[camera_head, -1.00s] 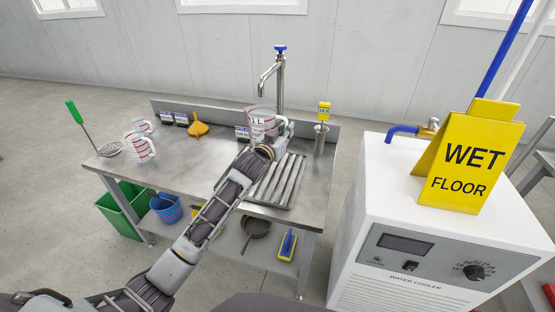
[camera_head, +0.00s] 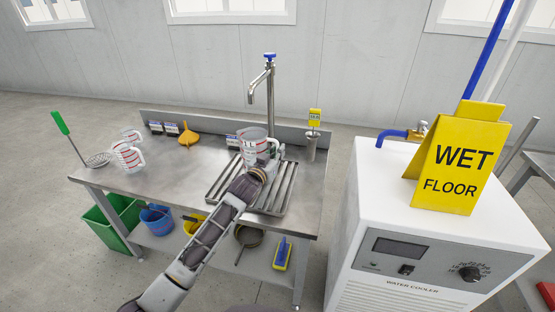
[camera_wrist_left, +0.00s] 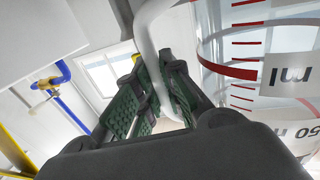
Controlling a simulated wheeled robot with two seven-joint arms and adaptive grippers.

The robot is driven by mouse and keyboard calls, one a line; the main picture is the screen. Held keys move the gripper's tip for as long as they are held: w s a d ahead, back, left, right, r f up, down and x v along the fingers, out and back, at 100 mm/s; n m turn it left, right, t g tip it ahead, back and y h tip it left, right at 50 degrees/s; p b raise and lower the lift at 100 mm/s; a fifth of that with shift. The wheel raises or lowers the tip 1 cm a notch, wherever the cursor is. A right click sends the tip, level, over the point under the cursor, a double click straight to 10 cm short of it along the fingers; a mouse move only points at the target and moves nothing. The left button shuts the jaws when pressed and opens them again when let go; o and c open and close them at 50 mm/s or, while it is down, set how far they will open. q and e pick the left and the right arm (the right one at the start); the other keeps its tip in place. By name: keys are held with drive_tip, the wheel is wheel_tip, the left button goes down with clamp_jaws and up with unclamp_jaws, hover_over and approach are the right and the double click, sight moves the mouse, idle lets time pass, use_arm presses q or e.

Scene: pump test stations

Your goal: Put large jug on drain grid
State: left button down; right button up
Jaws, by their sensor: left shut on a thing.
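The large jug (camera_head: 254,145), clear with red marks, is upright over the back left part of the drain grid (camera_head: 277,196). I cannot tell whether its base touches the grid. My left gripper (camera_head: 273,157) is shut on the jug's handle at its right side. In the left wrist view the white handle (camera_wrist_left: 150,32) passes between the green-padded fingers (camera_wrist_left: 148,95), and the jug's marked wall (camera_wrist_left: 262,60) fills the right side. My left forearm hides part of the grid's left side. My right gripper is not in view.
The tap (camera_head: 269,85) stands just behind the jug. Smaller jugs (camera_head: 128,157), a strainer (camera_head: 98,160) and an orange funnel (camera_head: 188,135) are on the left. The table's middle left (camera_head: 175,175) is clear.

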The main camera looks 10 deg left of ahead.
use_arm(q)
drive_tip(key=shift+f, duration=1.45)
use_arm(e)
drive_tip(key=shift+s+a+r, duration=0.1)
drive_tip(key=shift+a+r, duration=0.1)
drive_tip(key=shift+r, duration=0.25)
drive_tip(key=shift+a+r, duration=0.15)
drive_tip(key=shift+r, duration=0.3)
use_arm(q)
drive_tip(key=c, duration=1.6)
unclamp_jaws()
drive_tip(key=shift+o, duration=0.3)
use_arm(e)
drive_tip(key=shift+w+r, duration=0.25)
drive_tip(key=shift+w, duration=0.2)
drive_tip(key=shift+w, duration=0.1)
